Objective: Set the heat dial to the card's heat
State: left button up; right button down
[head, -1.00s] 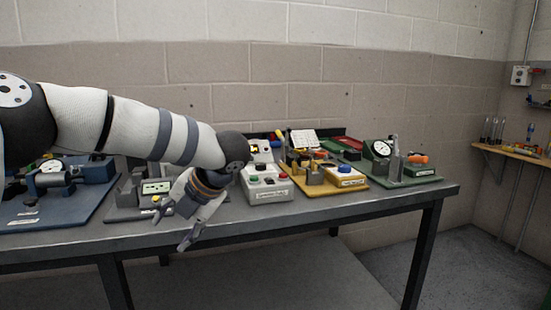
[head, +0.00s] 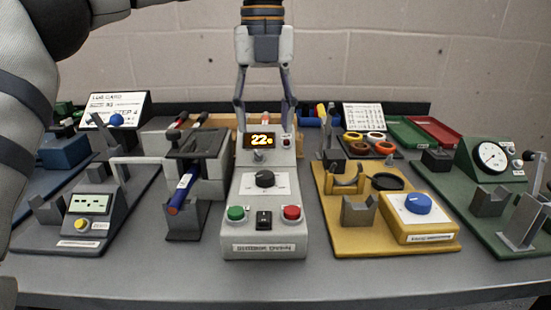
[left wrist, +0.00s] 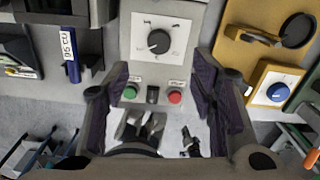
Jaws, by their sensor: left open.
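The heater box (head: 265,215) stands at the table's middle in the head view. Its black dial (head: 265,179) sits on a white plate; the dial also shows in the left wrist view (left wrist: 159,41). Above the dial, a lit display (head: 261,141) appears to read 22. My right gripper is in neither view.
A green button (head: 236,214), black switch (head: 264,220) and red button (head: 291,213) line the box's front. A grey stand (head: 200,165) with a blue tool is close left. A yellow fixture with a blue knob (head: 418,204) is right. The table's front strip is clear.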

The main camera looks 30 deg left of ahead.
aim_at(265, 174)
pick_arm(q)
notch_tip(265, 174, down, 10)
jog(key=shift+f, duration=0.1)
jog(key=c, duration=1.2)
